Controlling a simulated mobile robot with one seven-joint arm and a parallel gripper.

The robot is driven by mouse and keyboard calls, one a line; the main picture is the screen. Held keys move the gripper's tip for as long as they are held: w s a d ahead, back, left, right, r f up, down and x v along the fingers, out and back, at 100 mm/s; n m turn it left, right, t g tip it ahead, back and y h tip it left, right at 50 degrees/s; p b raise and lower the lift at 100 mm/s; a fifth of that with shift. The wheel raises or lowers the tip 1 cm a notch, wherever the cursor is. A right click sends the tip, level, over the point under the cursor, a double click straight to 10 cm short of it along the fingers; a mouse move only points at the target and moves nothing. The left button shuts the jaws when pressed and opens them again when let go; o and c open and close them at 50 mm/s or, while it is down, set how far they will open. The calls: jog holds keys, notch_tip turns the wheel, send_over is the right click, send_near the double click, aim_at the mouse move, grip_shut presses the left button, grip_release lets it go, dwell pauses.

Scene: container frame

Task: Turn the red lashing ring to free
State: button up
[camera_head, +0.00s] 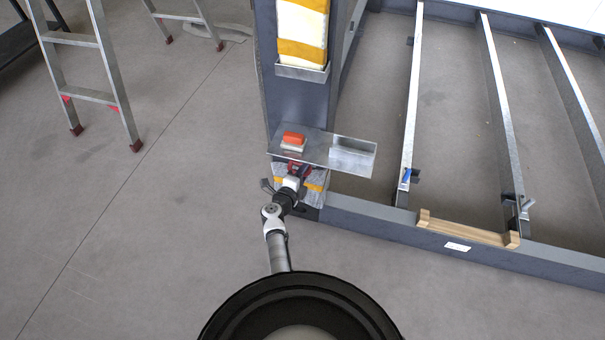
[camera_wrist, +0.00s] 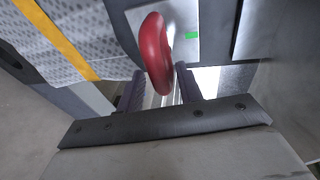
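The red lashing ring (camera_wrist: 155,55) stands out from a pale metal plate (camera_wrist: 183,20) with a green mark (camera_wrist: 192,35) on it. In the head view the ring (camera_head: 301,168) is a small red patch under a shelf, partly hidden by my wrist. My gripper (camera_wrist: 160,88) has its two dark fingers apart, one on each side of the ring's near end. The right finger looks very close to the ring; I cannot tell whether it touches. In the head view my gripper (camera_head: 294,180) is at the foot of the grey post.
A metal shelf (camera_head: 318,150) with an orange and white block (camera_head: 293,141) juts out just above my gripper. Grey wrapping with a yellow strap (camera_wrist: 62,40) lies left of the ring. A ladder (camera_head: 90,70) stands at left; open floor lies between. A wooden bar (camera_head: 465,231) sits on the frame.

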jog(key=shift+a, duration=0.1)
jog(key=p+v, duration=0.1)
jog(key=v, duration=1.2)
jog(key=shift+s, duration=0.45)
jog(key=shift+r, duration=0.1)
